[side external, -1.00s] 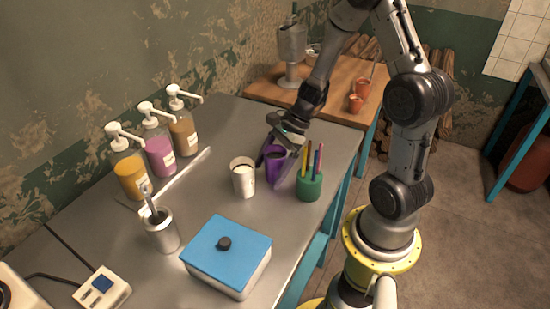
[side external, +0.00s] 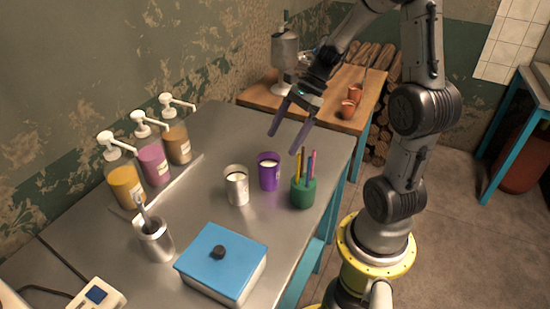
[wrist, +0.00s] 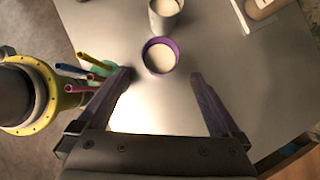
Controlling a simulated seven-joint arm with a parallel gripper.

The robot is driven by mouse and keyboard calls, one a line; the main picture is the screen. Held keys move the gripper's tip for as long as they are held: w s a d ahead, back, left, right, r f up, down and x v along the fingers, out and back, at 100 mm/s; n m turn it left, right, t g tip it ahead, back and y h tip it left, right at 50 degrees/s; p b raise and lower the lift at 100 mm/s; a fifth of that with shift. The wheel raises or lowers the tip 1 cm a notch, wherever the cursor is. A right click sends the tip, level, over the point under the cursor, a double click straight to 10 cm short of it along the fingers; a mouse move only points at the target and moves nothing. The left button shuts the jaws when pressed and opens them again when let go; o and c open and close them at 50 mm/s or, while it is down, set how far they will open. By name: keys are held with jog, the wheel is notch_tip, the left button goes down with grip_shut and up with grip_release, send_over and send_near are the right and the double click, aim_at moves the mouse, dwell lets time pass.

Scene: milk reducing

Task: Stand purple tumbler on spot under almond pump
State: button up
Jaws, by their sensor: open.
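The purple tumbler (side external: 269,181) stands upright on the grey bench with pale contents inside. It also shows in the wrist view (wrist: 160,72), ahead of my fingertips. My gripper (side external: 284,142) is open and empty, raised above and behind the tumbler; its spread fingers also show in the wrist view (wrist: 160,77). Three pump bottles stand along the wall: yellow (side external: 124,187), pink (side external: 154,167) and brown (side external: 178,147). Their labels are too small to read, so I cannot tell which is almond. A pale strip (side external: 177,184) lies in front of them, away from the tumbler.
A pale cup (side external: 237,188) stands close left of the tumbler. A green pen holder (side external: 302,193) is close right. A metal pot with a brush (side external: 156,241) and a blue-lidded box (side external: 222,262) stand nearer. Bench between pale cup and strip is clear.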

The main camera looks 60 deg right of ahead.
aim_at(276, 160)
dwell(0.3)
jog(key=f+y, duration=0.1)
jog(key=y, duration=0.1)
jog(key=d+f+n+t+y, duration=0.1)
jog(key=f+y, duration=0.1)
jog(key=y, duration=0.1)
jog(key=d+f+t+y, duration=0.1)
jog(key=f+y, duration=0.1)
jog(key=shift+f+n+y, duration=0.2)
jog(key=shift+n+y, duration=0.1)
jog(key=shift+y, duration=0.1)
jog(key=shift+f, duration=0.2)
jog(key=shift+x, duration=3.55)
jog(key=shift+r, duration=0.1)
grip_shut()
